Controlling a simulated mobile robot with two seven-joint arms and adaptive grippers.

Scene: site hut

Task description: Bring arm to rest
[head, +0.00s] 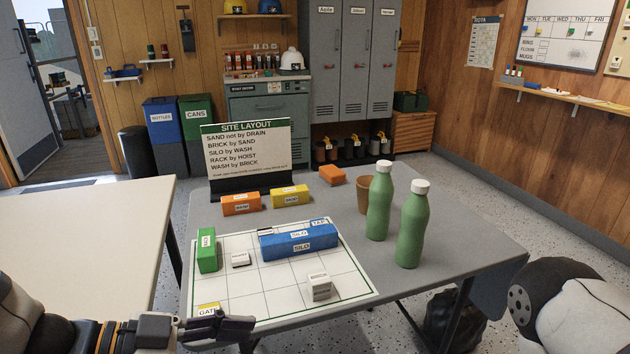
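My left gripper (246,325) reaches in from the lower left, low in the picture, in front of the near edge of the white grid board (265,305). Its dark fingers point right and overlap in this view, so their gap is unclear; I see nothing held. The yellow GATE label (207,308) shows just behind it. On the board are a green block (207,250), a long blue SILO block (300,240) and small white pieces (319,287). Part of my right arm shows at the lower right; its gripper is out of view.
The grey table (450,250) also holds two green bottles (411,230), a brown cup (364,195), orange blocks (241,204), a yellow block (290,196) and the SITE LAYOUT sign (248,155). A bare pale table (80,225) stands at left.

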